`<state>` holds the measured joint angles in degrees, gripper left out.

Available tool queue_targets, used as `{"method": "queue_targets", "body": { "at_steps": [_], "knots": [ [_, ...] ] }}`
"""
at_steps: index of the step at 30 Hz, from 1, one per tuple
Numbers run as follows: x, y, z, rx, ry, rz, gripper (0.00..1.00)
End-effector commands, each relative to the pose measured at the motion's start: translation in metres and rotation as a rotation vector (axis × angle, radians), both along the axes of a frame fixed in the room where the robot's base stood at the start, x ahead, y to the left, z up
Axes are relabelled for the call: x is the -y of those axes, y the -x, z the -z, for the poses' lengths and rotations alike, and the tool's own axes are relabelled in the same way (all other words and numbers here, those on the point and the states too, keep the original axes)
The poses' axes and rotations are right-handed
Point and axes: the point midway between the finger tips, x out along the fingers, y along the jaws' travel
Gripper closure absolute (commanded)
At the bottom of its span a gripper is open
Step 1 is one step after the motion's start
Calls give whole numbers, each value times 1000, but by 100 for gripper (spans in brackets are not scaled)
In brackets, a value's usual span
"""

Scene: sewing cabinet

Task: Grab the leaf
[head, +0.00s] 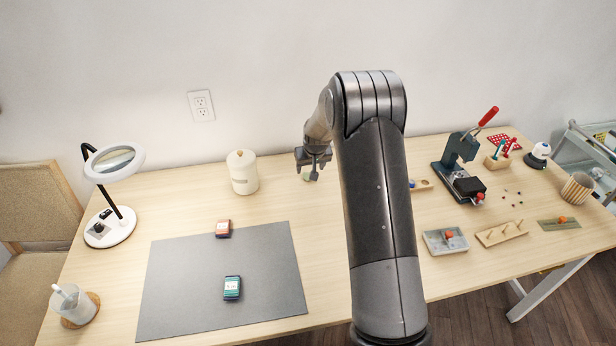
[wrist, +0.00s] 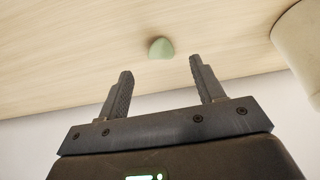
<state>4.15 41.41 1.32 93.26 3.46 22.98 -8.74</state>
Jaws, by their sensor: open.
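The leaf appears to be the small pale green piece (wrist: 161,48) lying on the wooden table in the wrist view. It also shows in the head view as a small green patch (head: 307,176) just below the fingers, partly hidden by them. My gripper (wrist: 160,88) is open and empty in the wrist view. The green piece shows between the two fingers and a little beyond their tips. In the head view my gripper (head: 313,172) is near the back edge of the table, above the green piece. I cannot tell the exact gap.
A cream lidded canister (head: 243,174) stands left of my gripper; it also shows in the wrist view (wrist: 300,42). A grey mat (head: 220,285) with two small packets lies front left. A press (head: 460,165) and trays stand right. The wall is close behind.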

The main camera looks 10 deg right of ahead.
Motion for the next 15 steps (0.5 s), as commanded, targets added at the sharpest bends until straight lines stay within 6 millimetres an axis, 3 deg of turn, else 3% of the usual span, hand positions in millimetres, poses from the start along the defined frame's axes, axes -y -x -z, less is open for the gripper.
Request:
{"method": "queue_targets", "body": {
  "at_steps": [5, 15],
  "knots": [
    [0, -4, 9, -1, 0, 0, 38],
    [0, -24, 46, 0, 0, 0, 38]
  ]
}}
